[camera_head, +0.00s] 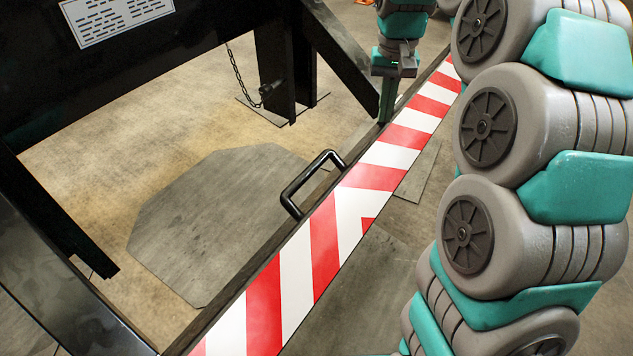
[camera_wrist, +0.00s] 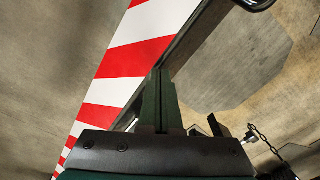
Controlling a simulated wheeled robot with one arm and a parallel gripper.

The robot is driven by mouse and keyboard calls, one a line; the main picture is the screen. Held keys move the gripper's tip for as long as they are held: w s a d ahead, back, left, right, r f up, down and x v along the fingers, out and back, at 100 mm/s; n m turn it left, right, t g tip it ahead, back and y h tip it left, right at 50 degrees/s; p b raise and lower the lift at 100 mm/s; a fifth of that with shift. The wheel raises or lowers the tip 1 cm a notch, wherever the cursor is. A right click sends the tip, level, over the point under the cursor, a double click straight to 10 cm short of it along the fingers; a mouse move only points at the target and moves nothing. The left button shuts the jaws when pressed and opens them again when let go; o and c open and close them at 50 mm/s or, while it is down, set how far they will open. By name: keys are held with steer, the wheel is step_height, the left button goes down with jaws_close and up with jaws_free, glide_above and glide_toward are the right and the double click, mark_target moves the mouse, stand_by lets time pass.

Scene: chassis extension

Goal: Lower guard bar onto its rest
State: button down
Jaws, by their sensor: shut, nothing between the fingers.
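The guard bar (camera_head: 325,240) is a long bar with red and white slanted stripes. It runs diagonally from the lower left to the upper right in the head view, with a black handle (camera_head: 310,183) on its top edge. In the wrist view the striped bar (camera_wrist: 125,62) runs up the middle, and part of the handle (camera_wrist: 257,3) shows at the top. My gripper (camera_head: 385,115) points down beside the bar's upper edge, toward its far end. Its green fingers (camera_wrist: 160,75) are shut together and empty. I cannot tell which part is the rest.
A black frame (camera_head: 150,50) with a white label (camera_head: 117,20) stands at the upper left. A chain (camera_head: 238,75) hangs by a black post (camera_head: 275,75); the chain (camera_wrist: 265,140) also shows in the wrist view. Grey plates (camera_head: 220,215) lie on the floor.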

mark_target(366, 138)
steer(key=shift+f, duration=0.45)
steer(key=shift+f, duration=0.1)
steer(key=shift+w+a+f+b, duration=0.15)
steer(key=shift+a+f+b, duration=0.05)
steer(key=shift+f, duration=0.3)
steer(key=shift+w+a+f+b, duration=0.1)
steer(key=shift+a+f+b, duration=0.1)
steer(key=shift+f, duration=0.35)
steer(key=shift+w+a+f+b, duration=0.15)
steer(key=shift+a+f, duration=0.05)
steer(key=shift+f, duration=0.4)
steer(key=shift+w+a+f, duration=0.2)
steer(key=shift+a+f, duration=0.05)
steer(key=shift+f, duration=0.3)
steer(key=shift+w+a+f, duration=0.15)
steer(key=shift+a+f, duration=0.1)
steer(key=shift+f, duration=0.25)
steer(key=shift+w+a+f, duration=0.2)
steer(key=shift+a+f, duration=0.05)
steer(key=shift+f, duration=0.3)
